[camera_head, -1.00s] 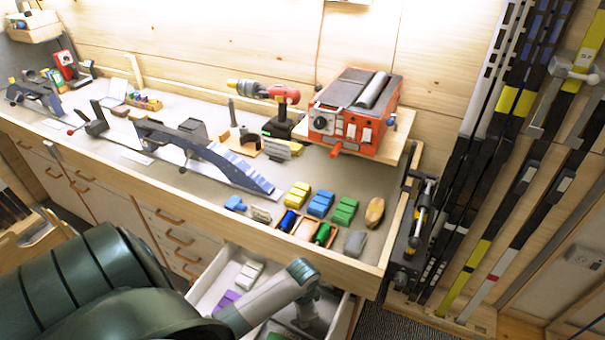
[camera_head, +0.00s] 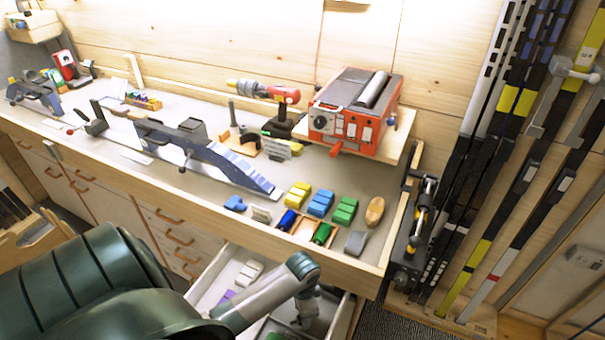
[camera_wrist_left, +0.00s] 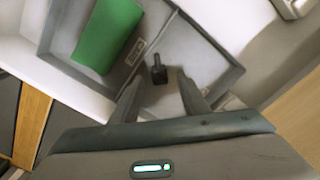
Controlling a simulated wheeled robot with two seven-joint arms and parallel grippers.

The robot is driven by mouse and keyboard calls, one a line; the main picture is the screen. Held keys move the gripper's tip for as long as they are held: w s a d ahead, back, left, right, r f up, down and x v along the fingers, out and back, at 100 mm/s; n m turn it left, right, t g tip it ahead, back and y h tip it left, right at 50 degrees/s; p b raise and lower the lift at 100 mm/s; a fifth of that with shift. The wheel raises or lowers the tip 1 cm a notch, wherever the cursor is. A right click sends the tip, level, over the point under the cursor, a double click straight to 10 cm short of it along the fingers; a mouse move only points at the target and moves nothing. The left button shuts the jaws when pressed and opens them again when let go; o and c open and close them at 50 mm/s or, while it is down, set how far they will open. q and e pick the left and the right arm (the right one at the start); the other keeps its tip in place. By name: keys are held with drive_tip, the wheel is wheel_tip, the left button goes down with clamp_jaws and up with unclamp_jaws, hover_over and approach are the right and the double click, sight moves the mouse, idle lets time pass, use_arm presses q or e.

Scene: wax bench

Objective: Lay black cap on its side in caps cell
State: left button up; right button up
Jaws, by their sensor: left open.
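The small black cap (camera_wrist_left: 159,73) shows in the left wrist view, in a grey tray cell (camera_wrist_left: 198,52) with a small label on its divider. I cannot tell whether it lies on its side or stands. My left gripper (camera_wrist_left: 160,92) is open, its two fingers pointing into this cell on either side of the cap, with gaps between. In the head view the left gripper (camera_head: 306,308) is low over the open drawer, mostly hidden by its own arm; the cap cannot be made out there. My right gripper is not in view.
A green block (camera_wrist_left: 106,36) lies in the neighbouring cell. The open drawer (camera_head: 212,283) has pale walls and holds a white item (camera_head: 248,272). Above it, the bench carries several coloured blocks, a grey brush-like piece (camera_head: 356,242) and a red machine (camera_head: 350,112).

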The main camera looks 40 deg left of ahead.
use_arm(q)
wheel_tip(320, 180, up, 15)
drive_tip(key=b, duration=0.1)
idle(0.3)
drive_tip(key=shift+s+f, duration=0.1)
drive_tip(key=shift+s, duration=0.05)
idle(1.1)
